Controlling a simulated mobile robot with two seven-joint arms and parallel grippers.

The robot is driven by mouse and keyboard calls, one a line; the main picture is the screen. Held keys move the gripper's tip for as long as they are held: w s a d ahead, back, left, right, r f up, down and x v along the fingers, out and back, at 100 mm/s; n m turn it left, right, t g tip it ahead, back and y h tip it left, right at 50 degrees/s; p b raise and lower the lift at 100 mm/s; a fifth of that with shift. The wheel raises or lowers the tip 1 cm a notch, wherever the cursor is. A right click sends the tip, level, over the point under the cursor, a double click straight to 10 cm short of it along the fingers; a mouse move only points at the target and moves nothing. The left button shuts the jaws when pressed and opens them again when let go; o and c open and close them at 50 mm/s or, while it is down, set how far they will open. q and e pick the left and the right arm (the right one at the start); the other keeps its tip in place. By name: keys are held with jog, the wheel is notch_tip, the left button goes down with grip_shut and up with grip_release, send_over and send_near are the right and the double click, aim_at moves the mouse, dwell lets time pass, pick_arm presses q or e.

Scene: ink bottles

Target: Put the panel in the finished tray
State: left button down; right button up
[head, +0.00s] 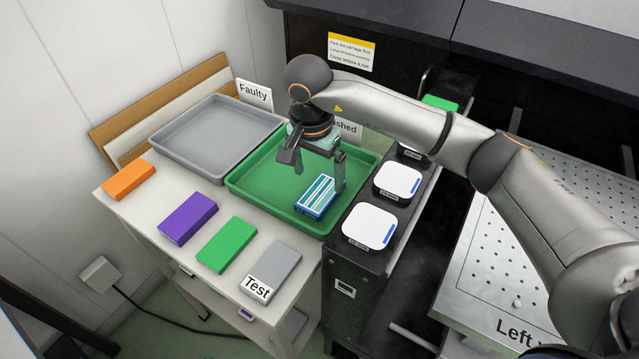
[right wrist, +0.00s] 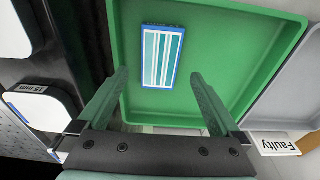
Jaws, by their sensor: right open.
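The panel (head: 317,196) is a small block with a blue edge and teal and white stripes. It lies in the green finished tray (head: 262,203), near the tray's front right side. In the right wrist view the panel (right wrist: 161,57) lies flat on the floor of the green tray (right wrist: 215,62), beyond my fingertips. My right gripper (head: 318,163) is over the tray with its fingers spread and nothing between them; the open fingers also show in the right wrist view (right wrist: 158,80). The tray's label is partly hidden behind my right arm. My left gripper is not in view.
A grey tray (head: 180,153) labelled Faulty stands left of the green tray. Orange, purple, green and grey blocks (head: 188,218) line the table's front. White rounded pads (head: 370,226) sit on a black unit at right. A perforated metal bed (head: 487,262) lies further right.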

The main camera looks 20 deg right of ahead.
aim_at(316, 199)
notch_tip(316, 199, up, 7)
jog(key=shift+s+a, duration=0.25)
jog(key=shift+a, duration=0.1)
dwell(0.3)
